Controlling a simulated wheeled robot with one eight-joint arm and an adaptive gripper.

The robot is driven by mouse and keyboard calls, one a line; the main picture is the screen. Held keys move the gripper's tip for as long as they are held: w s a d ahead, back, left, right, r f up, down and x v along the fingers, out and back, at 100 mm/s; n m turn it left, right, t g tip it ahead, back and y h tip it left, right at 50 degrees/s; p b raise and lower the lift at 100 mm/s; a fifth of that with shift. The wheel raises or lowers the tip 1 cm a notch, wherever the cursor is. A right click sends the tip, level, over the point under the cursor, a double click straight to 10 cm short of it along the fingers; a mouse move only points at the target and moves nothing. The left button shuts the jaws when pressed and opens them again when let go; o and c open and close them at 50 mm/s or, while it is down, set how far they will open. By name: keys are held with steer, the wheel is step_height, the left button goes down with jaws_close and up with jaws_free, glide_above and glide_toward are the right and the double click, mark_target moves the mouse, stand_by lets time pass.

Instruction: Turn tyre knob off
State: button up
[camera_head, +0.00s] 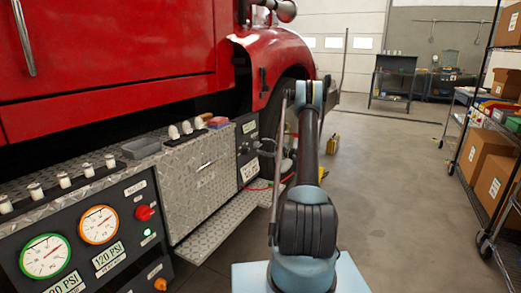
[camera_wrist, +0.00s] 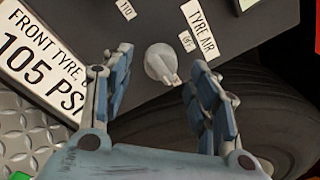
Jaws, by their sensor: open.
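In the wrist view, a round pale grey knob (camera_wrist: 158,61) sits on a dark panel (camera_wrist: 150,105) by the "TYRE AIR" label (camera_wrist: 203,28). The knob's narrow pointer faces down and right in the picture. Two small labels, one above left and one above right of it, are too small to read surely. My gripper (camera_wrist: 160,64) is open, with its fingers on either side of the knob. The right finger is close to the pointer; I cannot tell if they touch. In the head view, the panel (camera_head: 247,153) is small, and the knob cannot be made out.
A "FRONT TYRE, 105 PSI" plate (camera_wrist: 38,50) is left of the knob. A black tyre (camera_wrist: 270,115) lies below and right. In the head view, a diamond-plate step (camera_head: 215,228) juts out under the panel. The floor (camera_head: 385,190) right of my arm is clear up to a shelf rack (camera_head: 487,150).

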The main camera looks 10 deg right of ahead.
mark_target(260, 146)
steer(key=shift+x, duration=1.6)
steer(key=shift+d, duration=0.1)
steer(key=c, duration=1.1)
